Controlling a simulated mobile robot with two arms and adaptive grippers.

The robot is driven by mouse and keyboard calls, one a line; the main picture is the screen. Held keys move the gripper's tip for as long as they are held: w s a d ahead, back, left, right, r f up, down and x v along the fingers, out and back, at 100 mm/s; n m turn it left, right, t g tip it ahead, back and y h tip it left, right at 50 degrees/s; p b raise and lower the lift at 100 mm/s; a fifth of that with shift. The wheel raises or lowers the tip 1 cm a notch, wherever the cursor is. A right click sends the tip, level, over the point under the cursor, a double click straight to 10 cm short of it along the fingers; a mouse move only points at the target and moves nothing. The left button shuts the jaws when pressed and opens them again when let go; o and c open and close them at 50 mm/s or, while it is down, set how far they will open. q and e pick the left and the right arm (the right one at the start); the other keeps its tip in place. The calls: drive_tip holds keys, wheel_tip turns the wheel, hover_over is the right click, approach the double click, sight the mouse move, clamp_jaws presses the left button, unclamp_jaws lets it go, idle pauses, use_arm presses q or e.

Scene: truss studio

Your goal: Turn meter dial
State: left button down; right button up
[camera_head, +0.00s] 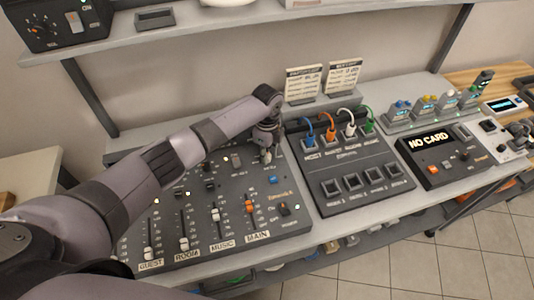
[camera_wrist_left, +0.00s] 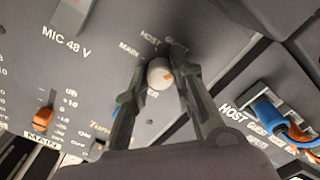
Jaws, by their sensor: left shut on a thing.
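The meter dial (camera_wrist_left: 160,74) is a round pale knob with an orange mark on the dark mixer panel (camera_head: 130,250). In the left wrist view it sits between my left gripper's two fingers, with printed words around it. They look like MAIN, HOST and GUEST, and letters ending in ER show below. My left gripper (camera_head: 266,156) reaches down to the upper right of the mixer and is shut on the dial. It also shows in the left wrist view (camera_wrist_left: 157,68). In the head view the gripper mostly hides the dial. My right gripper is not in view.
Several faders, including the orange main fader (camera_head: 249,207), stand on the mixer. To the right is a patch panel (camera_head: 350,165) with coloured cables (camera_head: 331,128), then a NO CARD unit (camera_head: 440,155). Two cards (camera_head: 304,84) stand behind. A shelf (camera_head: 240,20) runs above.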

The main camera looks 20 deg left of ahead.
use_arm(q)
drive_tip(key=shift+w+r+m, duration=0.1)
drive_tip(key=shift+m, duration=1.1)
drive_tip(key=c, duration=1.4)
unclamp_jaws()
drive_tip(key=shift+o, duration=0.2)
wheel_tip(320, 180, up, 12)
